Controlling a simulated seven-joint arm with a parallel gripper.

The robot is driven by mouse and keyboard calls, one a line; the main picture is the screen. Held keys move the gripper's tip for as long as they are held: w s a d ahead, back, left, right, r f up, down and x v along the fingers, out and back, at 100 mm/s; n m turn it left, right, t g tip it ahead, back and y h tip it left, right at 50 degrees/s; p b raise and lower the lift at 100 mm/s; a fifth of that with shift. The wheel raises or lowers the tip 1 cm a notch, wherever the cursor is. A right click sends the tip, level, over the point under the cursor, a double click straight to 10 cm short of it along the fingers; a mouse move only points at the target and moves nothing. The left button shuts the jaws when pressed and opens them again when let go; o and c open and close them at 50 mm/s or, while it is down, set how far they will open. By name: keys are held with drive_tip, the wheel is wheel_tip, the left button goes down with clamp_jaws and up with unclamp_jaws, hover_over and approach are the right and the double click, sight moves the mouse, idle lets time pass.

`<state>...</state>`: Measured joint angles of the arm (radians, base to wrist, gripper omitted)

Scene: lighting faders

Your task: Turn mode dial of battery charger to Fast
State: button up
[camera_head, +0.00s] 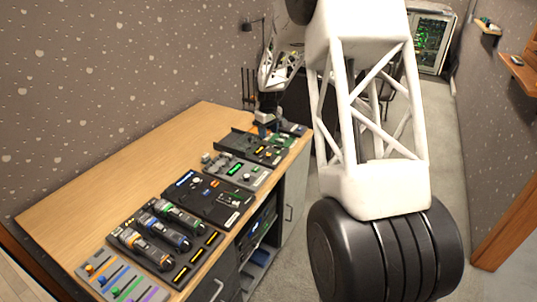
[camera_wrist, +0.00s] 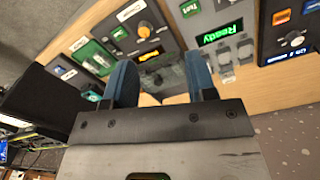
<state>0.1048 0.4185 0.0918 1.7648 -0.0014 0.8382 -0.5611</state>
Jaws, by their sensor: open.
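My gripper (camera_wrist: 159,66) is open in the wrist view, with its two blue fingers apart and nothing held between them. Beyond the fingertips is a dark panel with an orange dial (camera_wrist: 143,31) and an amber display (camera_wrist: 150,55). The dial lies past the gap between the fingers, and I see no contact with it. No readable label confirms which device is the battery charger, and the Fast mark cannot be made out. In the head view, the dark panel with amber displays (camera_head: 250,148) stands toward the far end of the desk.
A grey panel with a green "Ready" display (camera_wrist: 220,33) and switches lies beside the dark panel. A green board (camera_wrist: 92,52) is on its other side. The wooden desk (camera_head: 115,165) carries several panels along its front edge; its back half is clear.

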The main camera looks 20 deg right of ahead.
hover_over(269, 154)
drive_tip(key=shift+n, duration=0.4)
wheel_tip(269, 154, down, 8)
drive_tip(key=shift+a+r, duration=0.1)
drive_tip(key=shift+a, duration=0.05)
drive_tip(key=shift+f, duration=3.95)
drive_tip(key=c, duration=0.9)
